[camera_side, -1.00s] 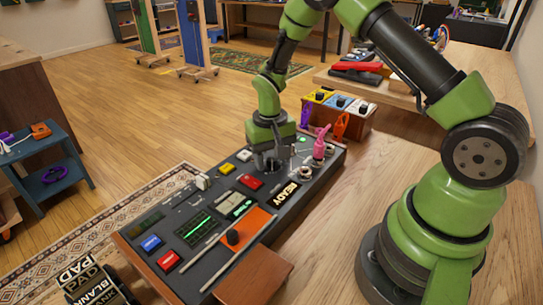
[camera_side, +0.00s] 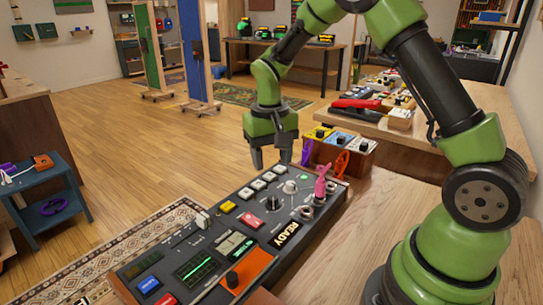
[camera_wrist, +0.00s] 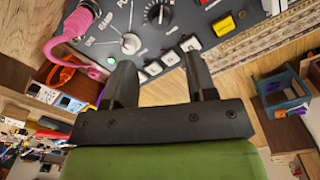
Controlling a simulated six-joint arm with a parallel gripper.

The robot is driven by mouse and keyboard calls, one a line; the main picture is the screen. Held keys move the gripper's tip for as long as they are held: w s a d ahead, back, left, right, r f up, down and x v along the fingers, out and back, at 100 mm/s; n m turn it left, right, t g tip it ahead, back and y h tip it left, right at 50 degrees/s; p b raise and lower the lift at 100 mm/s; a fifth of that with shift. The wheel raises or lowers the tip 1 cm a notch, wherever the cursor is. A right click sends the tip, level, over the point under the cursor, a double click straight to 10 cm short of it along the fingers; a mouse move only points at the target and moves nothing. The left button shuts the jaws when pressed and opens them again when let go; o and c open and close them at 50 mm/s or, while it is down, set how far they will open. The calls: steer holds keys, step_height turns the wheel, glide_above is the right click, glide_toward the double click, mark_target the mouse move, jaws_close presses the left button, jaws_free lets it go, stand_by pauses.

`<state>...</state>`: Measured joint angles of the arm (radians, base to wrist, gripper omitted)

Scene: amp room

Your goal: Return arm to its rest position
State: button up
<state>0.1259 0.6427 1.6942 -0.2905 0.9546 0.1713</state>
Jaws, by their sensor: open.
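My green arm reaches over the control panel (camera_side: 215,228) from the right. My gripper (camera_side: 271,160) points down in the side view, above the far end of the panel and apart from it. Its two dark fingers are spread with nothing between them. The wrist view also shows the gripper (camera_wrist: 160,78) open and empty, with the panel (camera_wrist: 200,14) beyond the fingertips. The panel carries knobs, white, red, yellow and blue buttons, a green-trace screen and a READY display (camera_side: 285,235). A pink plug (camera_side: 321,185) stands at its far right end.
A wooden box with yellow, blue and white modules (camera_side: 338,143) stands just behind the panel. A wooden table (camera_side: 440,128) with a red-handled item (camera_side: 357,103) is at the back right. A blue cart (camera_side: 50,185) stands on the left.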

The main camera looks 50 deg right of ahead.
steer(key=s+a+r+t+y, duration=0.1)
steer(key=s+a+r+t, duration=0.1)
steer(key=s+r, duration=0.35)
steer(key=s+a+r+t, duration=0.2)
steer(key=s+r, duration=0.1)
steer(key=r, duration=0.5)
steer(key=s+a+r+n+t+y, duration=0.1)
steer(key=s+a+r+n+t, duration=0.1)
steer(key=s, duration=0.8)
steer(key=shift+s+a+r+t, duration=0.15)
steer(key=shift+a+t, duration=0.55)
stand_by(1.0)
